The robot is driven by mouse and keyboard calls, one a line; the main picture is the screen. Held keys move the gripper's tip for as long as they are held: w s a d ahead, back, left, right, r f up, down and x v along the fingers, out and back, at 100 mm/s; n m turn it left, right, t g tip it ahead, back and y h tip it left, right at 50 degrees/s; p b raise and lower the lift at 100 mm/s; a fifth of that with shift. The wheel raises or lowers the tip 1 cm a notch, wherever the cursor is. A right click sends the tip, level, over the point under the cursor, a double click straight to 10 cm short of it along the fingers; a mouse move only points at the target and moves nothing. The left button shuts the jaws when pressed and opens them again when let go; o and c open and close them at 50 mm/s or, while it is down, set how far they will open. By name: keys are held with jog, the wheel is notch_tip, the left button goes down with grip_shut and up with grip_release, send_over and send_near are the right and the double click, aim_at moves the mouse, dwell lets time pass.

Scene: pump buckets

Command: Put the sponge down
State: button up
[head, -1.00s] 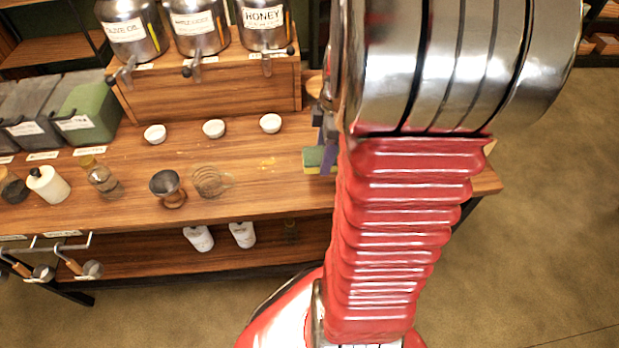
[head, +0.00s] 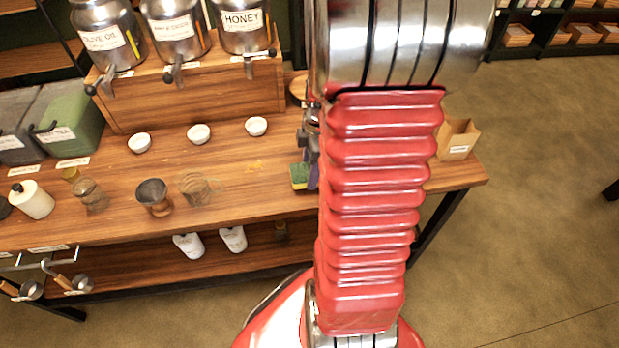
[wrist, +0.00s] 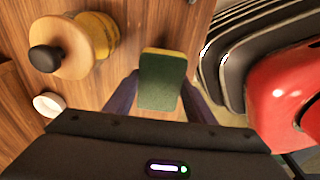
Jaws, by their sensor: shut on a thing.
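The sponge (wrist: 162,80) is yellow with a dark green face. In the wrist view it sits between the two purple fingers of my gripper (wrist: 158,90), which is shut on it. In the head view the sponge (head: 299,176) shows just left of my red arm, over the right part of the wooden table (head: 240,182). My gripper (head: 312,176) is mostly hidden there behind the arm. I cannot tell whether the sponge touches the tabletop.
A jar with a wooden lid and black knob (wrist: 75,50) and a small white bowl (wrist: 48,104) are near the gripper. Several metal dispensers stand on a wooden riser (head: 200,100). A cardboard box (head: 457,139) is at the table's right end. Yellowish spots mark the tabletop.

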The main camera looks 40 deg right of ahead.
jog(key=shift+f, duration=1.9)
jog(key=o, duration=1.1)
jog(key=r, duration=0.8)
jog(key=d+r, duration=0.1)
jog(key=r, duration=0.3)
jog(key=shift+s+d, duration=0.1)
jog(key=shift+s, duration=0.3)
